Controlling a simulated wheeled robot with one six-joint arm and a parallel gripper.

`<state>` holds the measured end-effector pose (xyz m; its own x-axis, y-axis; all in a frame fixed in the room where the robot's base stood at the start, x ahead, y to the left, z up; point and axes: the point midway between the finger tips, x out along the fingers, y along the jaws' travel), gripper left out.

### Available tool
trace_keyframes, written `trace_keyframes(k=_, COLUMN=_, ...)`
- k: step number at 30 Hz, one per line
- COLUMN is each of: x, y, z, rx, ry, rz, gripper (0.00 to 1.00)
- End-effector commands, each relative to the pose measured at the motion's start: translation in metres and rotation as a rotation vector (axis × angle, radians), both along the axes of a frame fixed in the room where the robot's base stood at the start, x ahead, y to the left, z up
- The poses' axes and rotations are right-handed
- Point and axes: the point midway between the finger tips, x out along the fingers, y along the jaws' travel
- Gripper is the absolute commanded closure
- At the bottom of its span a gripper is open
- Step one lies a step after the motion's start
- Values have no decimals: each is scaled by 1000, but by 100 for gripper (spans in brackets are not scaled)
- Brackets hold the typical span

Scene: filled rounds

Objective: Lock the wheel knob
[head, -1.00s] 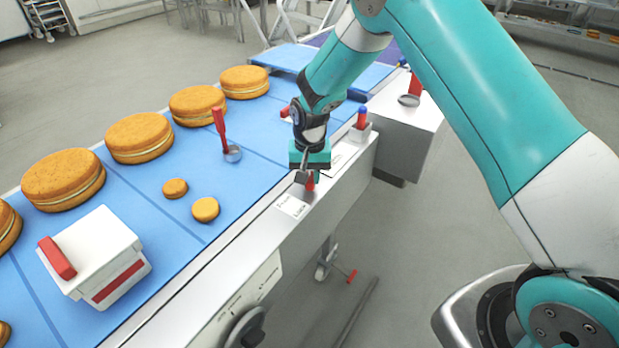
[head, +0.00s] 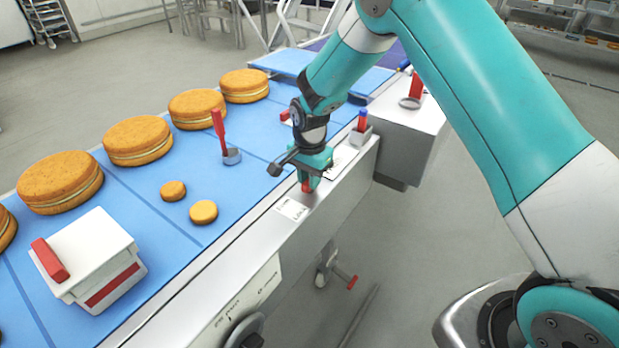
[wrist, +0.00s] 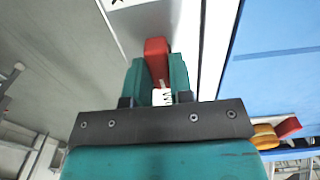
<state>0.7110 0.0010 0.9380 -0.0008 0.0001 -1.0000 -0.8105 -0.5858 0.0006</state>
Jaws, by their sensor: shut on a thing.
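My gripper (head: 310,178) is shut on a red handle (head: 307,187) on the metal side rail of the conveyor. In the wrist view the red handle (wrist: 156,48) stands between the two teal fingers of my gripper (wrist: 160,75). The handle's base is mostly hidden by the fingers. A small white label (head: 292,208) lies on the rail just in front of it; its print is too small to read. A dark round knob (head: 246,333) on the conveyor's front side is partly cut off by the bottom edge, apart from my gripper.
A blue-topped red lever (head: 362,122) stands on the rail close behind my gripper. The blue belt (head: 225,205) carries several cakes, a red-handled tool (head: 220,135) and a white box (head: 90,262). A caster with a red pedal (head: 351,283) is below.

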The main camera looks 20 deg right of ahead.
Motion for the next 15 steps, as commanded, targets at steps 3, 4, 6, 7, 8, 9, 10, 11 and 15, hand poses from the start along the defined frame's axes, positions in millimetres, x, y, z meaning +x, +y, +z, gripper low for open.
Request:
trace_keyframes(k=3, x=0, y=0, z=1, rx=0, ry=-1, rz=-14, gripper=100)
trace_keyframes(k=4, x=0, y=0, z=1, rx=0, ry=-1, rz=-15, gripper=100)
trace_keyframes(k=6, x=0, y=0, z=1, rx=0, ry=-1, rz=-17, gripper=100)
trace_keyframes(k=7, x=0, y=0, z=1, rx=0, ry=-1, rz=-17, gripper=100)
trace_keyframes(k=8, x=0, y=0, z=1, rx=0, ry=-1, rz=-17, gripper=100)
trace_keyframes(k=9, x=0, y=0, z=1, rx=0, ry=-1, rz=-17, gripper=100)
trace_keyframes(k=10, x=0, y=0, z=1, rx=0, ry=-1, rz=-17, gripper=100)
trace_keyframes(k=11, x=0, y=0, z=1, rx=0, ry=-1, rz=-17, gripper=100)
trace_keyframes(k=15, x=1, y=0, z=1, rx=0, ry=-1, rz=-16, gripper=67)
